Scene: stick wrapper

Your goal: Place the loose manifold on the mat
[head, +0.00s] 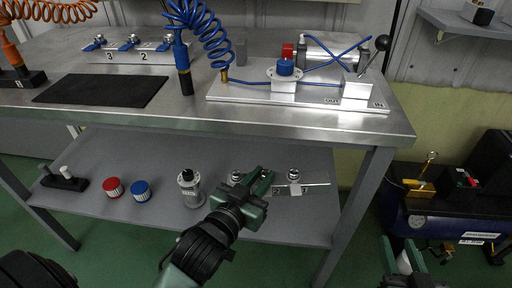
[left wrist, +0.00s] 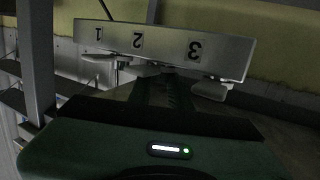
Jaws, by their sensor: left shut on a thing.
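The loose manifold (head: 312,185), a pale bar with several valves, is at the right part of the lower shelf. My left gripper (head: 258,180) is shut on it and hides part of it. In the left wrist view the manifold (left wrist: 165,47) shows the numbers 1, 2 and 3, with the fingers (left wrist: 160,92) at its middle. I cannot tell whether it touches the shelf. The black mat (head: 100,89) lies bare on the bench top at the left. My right gripper (head: 402,250) is low at the right, fingers apart, away from the manifold.
A similar manifold (head: 135,57) stands behind the mat. A blue coiled hose tool (head: 183,70) hangs right of the mat. A cylinder fixture (head: 300,95) fills the bench's right side. The lower shelf (head: 130,215) holds red and blue caps and a metal cylinder (head: 190,188).

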